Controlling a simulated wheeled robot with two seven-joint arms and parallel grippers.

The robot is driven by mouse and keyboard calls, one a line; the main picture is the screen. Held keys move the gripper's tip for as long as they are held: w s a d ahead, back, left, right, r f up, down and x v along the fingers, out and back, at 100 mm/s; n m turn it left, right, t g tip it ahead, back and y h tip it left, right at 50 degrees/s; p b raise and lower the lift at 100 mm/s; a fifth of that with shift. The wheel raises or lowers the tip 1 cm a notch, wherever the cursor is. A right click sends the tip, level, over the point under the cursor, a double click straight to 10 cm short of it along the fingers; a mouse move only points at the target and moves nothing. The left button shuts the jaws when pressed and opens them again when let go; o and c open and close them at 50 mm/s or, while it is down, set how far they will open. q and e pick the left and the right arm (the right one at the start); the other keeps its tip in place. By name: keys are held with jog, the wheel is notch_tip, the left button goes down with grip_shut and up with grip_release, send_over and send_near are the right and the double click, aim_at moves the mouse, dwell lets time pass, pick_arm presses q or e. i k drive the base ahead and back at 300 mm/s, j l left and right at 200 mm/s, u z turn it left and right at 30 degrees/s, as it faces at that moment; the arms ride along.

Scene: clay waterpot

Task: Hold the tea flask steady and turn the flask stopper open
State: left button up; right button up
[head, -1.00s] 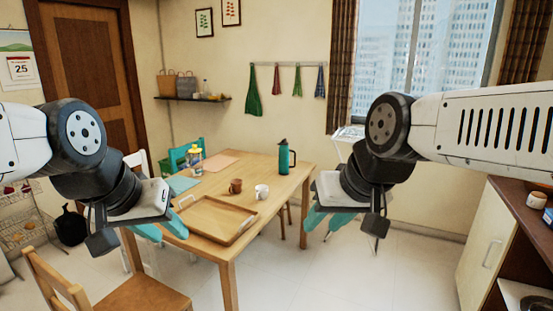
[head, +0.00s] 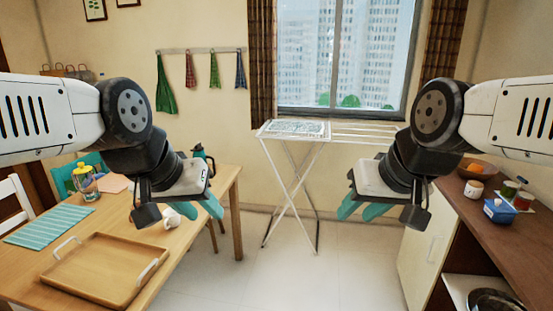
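The tea flask (head: 199,152) stands at the far right end of the wooden table; its dark top and handle show, and its body is hidden behind my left arm. The stopper cannot be told apart from the top at this size. My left gripper (head: 199,208) is in front of the flask, nearer to me, with its teal fingers apart and nothing between them. My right gripper (head: 361,211) hangs over open floor at the right, far from the flask, also with fingers apart and empty.
The wooden table (head: 205,232) carries a tray (head: 100,265), a white mug (head: 170,218), a teal placemat (head: 47,224) and a yellow-lidded jar (head: 85,182). A drying rack (head: 290,180) stands under the window. A counter (head: 490,235) is at the right.

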aim_at(198, 147)
jog(key=i+l+z, duration=0.2)
jog(key=i, duration=0.45)
jog(key=i+z, duration=0.15)
jog(key=i, duration=0.55)
jog(key=i+u, duration=0.3)
jog(key=u, duration=0.15)
jog(key=i+l+u, duration=0.25)
jog(key=u, duration=0.15)
jog(key=i+l+u, duration=0.3)
jog(key=u, duration=0.15)
jog(key=i+l+u, duration=0.25)
jog(key=u, duration=0.2)
jog(key=i+l+u, duration=0.15)
jog(key=l+u, duration=1.15)
jog(key=l, duration=0.15)
